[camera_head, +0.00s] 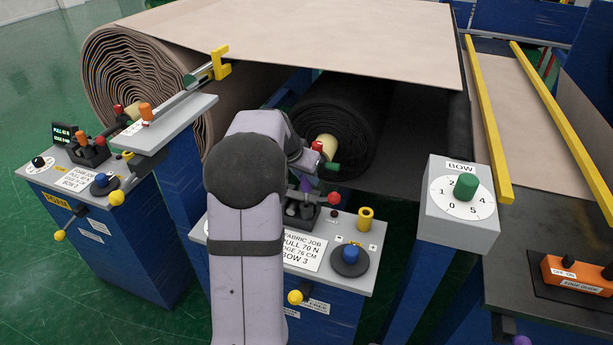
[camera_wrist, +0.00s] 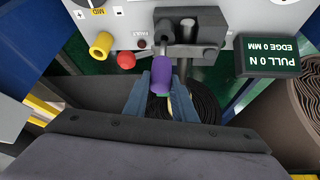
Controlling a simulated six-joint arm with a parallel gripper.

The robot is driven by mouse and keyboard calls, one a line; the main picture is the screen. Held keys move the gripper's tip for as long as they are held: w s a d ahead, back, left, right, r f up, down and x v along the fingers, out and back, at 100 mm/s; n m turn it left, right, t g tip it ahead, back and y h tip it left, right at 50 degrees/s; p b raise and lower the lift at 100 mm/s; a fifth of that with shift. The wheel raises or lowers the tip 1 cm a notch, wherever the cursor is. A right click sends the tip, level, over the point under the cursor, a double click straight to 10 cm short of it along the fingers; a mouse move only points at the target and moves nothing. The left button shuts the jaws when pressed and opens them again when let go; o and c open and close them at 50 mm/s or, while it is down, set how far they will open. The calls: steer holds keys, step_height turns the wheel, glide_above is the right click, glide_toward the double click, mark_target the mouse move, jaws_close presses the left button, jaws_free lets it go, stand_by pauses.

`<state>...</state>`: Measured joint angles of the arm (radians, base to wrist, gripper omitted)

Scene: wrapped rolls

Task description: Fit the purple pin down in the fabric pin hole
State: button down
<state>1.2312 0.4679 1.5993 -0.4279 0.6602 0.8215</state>
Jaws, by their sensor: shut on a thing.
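The purple pin (camera_wrist: 161,76) is between the two blue fingers of my gripper (camera_wrist: 161,92) in the wrist view. My gripper is shut on it. The pin's narrow grey end points at the black block (camera_wrist: 188,33) on the fabric panel. I cannot tell whether its tip is over the hole or inside it. In the head view a little of the purple pin (camera_head: 308,183) shows just above the black block (camera_head: 296,208), partly behind my arm. The hole itself is not clearly visible.
The fabric panel carries a yellow socket (camera_wrist: 101,46), a red knob (camera_wrist: 126,60) and a dark display (camera_wrist: 268,56). A blue knob (camera_head: 351,253) sits at its right in the head view. The dark fabric roll (camera_head: 345,115) lies behind, and the BOW box (camera_head: 457,222) stands right.

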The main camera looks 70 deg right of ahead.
mark_target(304, 184)
steer(key=shift+f+b, duration=1.95)
steer(key=shift+f, duration=0.25)
steer(key=c, duration=1.4)
jaws_free()
steer(key=shift+r, duration=0.15)
steer(key=shift+b+v, duration=0.65)
steer(key=shift+v, duration=2.95)
